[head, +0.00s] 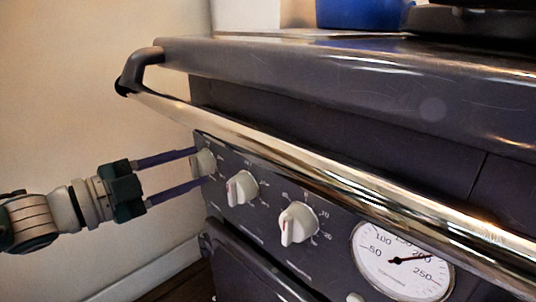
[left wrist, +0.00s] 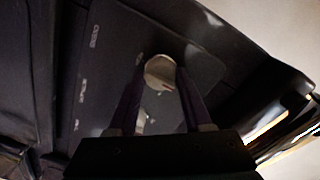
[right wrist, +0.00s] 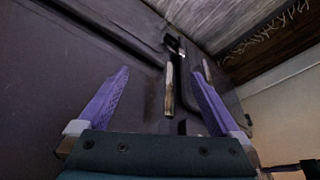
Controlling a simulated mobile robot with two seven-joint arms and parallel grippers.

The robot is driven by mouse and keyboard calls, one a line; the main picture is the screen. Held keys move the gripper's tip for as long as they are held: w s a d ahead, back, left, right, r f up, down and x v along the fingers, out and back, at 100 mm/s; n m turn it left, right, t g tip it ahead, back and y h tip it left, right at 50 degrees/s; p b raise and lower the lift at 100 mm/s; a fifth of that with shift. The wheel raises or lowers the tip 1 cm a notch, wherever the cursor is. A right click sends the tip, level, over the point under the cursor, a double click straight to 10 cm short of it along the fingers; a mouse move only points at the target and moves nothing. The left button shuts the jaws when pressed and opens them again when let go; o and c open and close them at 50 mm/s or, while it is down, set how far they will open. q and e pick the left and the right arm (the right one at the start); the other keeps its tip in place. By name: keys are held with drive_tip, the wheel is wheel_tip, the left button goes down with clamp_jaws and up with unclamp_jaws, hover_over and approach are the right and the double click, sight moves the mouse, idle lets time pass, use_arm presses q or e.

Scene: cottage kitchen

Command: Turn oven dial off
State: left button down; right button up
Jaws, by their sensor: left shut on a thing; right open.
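The oven's dark front panel (head: 265,215) carries a row of white dials. My left gripper (head: 200,166) reaches in from the left, its two purple fingers on either side of the leftmost dial (head: 204,162). In the left wrist view the round dial (left wrist: 160,72) sits between the fingertips, and the left gripper (left wrist: 161,78) is shut on it. A middle dial (head: 242,188) and a right dial (head: 298,223) stand free. My right gripper (right wrist: 159,75) shows only in its own wrist view, open and empty, facing dark surfaces.
A shiny rail (head: 330,175) runs across the oven front, just above the dials. A round temperature gauge (head: 402,262) is at the lower right. A blue pot (head: 357,12) stands on top. In the right wrist view a metallic handle bar (right wrist: 169,90) lies beyond the fingers.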

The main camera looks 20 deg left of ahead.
idle(0.5)
use_arm(q)
drive_tip(key=shift+c, duration=1.7)
unclamp_jaws()
drive_tip(key=p+v, duration=0.2)
drive_tip(key=v, duration=0.8)
drive_tip(key=shift+p, duration=0.4)
